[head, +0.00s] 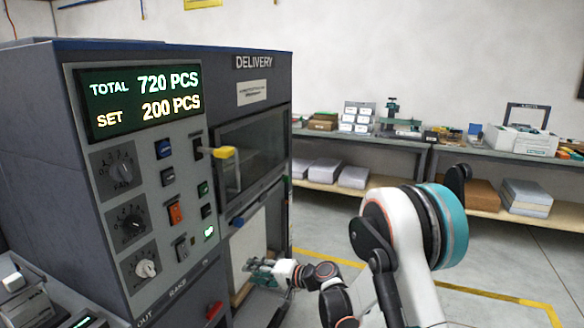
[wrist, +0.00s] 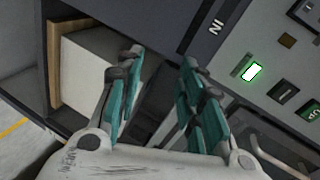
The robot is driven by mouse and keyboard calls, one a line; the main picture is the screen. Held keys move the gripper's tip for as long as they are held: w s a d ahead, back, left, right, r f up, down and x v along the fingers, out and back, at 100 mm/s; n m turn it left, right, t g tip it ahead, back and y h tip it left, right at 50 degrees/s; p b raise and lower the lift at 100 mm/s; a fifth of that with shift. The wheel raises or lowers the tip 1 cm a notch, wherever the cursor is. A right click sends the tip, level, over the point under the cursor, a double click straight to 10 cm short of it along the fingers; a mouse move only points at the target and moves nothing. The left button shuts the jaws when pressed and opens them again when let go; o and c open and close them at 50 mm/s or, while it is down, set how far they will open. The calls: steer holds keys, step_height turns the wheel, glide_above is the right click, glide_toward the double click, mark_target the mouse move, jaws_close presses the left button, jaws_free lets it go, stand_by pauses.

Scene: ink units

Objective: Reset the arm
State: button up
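My gripper (head: 262,271) is low in front of the machine's delivery side in the head view, close to the lower bay. In the wrist view my gripper (wrist: 161,58) shows two teal-padded fingers spread apart with nothing between them. My white arm with a teal joint band reaches in from the lower right of the head view. The machine (head: 52,130) is a dark cabinet with a lit display (head: 143,96) reading TOTAL 720 PCS and SET 200 PCS.
A white block (wrist: 92,70) sits in the open bay beyond the fingers. A green-lit button (wrist: 251,72) and other switches are at right there. A yellow-ended handle (head: 222,152) sticks out of the panel. Cluttered benches (head: 395,143) stand behind; the floor right of my arm is clear.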

steer(key=s+d+r+n+h, duration=0.2)
steer(key=s+d+r+h, duration=0.4)
steer(key=s+d+r, duration=1)
steer(key=s+d+h, duration=0.3)
steer(key=s+d, duration=0.4)
steer(key=s, duration=0.3)
steer(key=s+d+r+n+h, duration=0.1)
steer(key=s+d+h, duration=0.2)
steer(key=s+d, duration=0.5)
steer(key=s, duration=0.3)
steer(key=shift+s+h, duration=0.2)
steer(key=shift+h, duration=0.2)
